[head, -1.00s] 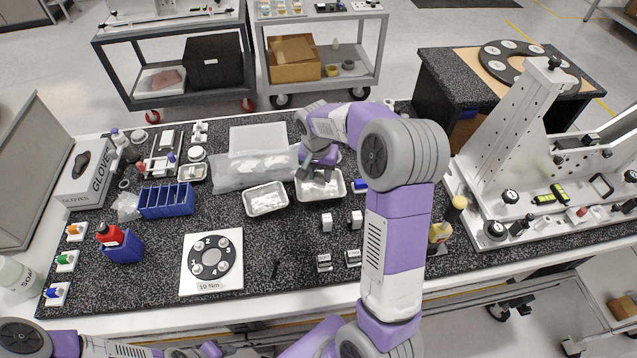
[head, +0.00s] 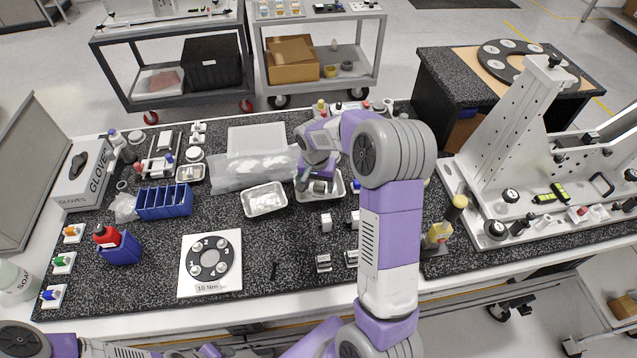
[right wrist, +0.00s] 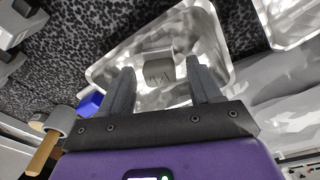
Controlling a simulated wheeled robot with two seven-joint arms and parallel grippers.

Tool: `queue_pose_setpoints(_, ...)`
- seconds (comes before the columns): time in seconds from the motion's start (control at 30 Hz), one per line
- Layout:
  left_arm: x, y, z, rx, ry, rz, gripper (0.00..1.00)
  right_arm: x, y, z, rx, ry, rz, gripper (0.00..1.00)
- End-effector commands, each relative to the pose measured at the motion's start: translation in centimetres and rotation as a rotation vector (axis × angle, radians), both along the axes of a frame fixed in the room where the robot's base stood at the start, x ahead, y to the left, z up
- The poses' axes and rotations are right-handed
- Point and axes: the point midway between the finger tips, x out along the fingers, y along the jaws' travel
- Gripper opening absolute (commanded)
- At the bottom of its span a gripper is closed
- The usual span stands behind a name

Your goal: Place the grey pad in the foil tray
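The grey pad (right wrist: 158,68) is a small block with dark markings on it. In the right wrist view it lies inside the foil tray (right wrist: 112,68), a shiny shallow pan. The tray also shows in the head view (head: 336,190), partly covered by my right arm. My right gripper (right wrist: 160,80) is over the tray, with its fingers apart on either side of the pad and a gap to each. It also shows in the head view (head: 307,178). My left gripper is not in view; only parts of my left arm show at the bottom left.
A second foil tray (head: 265,200) with pale contents stands left of the first. A clear bag (head: 255,168) lies behind it. A blue bin (head: 165,201), a numbered disc plate (head: 210,263) and small grey-white blocks (head: 326,222) stand on the speckled bench. A tall white fixture (head: 515,140) is at right.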

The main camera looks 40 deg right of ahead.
Motion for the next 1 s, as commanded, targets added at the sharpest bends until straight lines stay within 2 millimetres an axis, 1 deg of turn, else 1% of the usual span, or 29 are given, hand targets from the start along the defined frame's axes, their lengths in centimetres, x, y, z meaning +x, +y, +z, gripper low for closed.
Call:
queue_pose_setpoints(0.17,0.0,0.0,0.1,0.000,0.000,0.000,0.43,0.0,0.0,0.1,0.000,0.000,0.000,0.63)
queue_pose_setpoints(0.27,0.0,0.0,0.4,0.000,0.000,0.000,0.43,0.0,0.0,0.6,0.000,-0.001,0.000,0.63)
queue_pose_setpoints(0.37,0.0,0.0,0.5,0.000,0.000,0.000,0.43,0.1,0.1,2.1,-0.001,-0.005,-0.001,0.63)
queue_pose_setpoints(0.6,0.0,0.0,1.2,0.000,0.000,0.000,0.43,-0.1,0.7,7.4,-0.001,-0.005,0.000,0.63)
queue_pose_setpoints(0.7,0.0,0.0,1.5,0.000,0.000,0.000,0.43,-0.2,0.8,9.4,-0.001,-0.005,0.000,0.63)
queue_pose_setpoints(0.83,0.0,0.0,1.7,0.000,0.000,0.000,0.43,-0.3,1.0,11.2,0.000,-0.003,0.000,0.63)
queue_pose_setpoints(1.0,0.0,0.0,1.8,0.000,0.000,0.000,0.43,-0.4,1.1,12.2,0.001,-0.001,0.000,0.63)
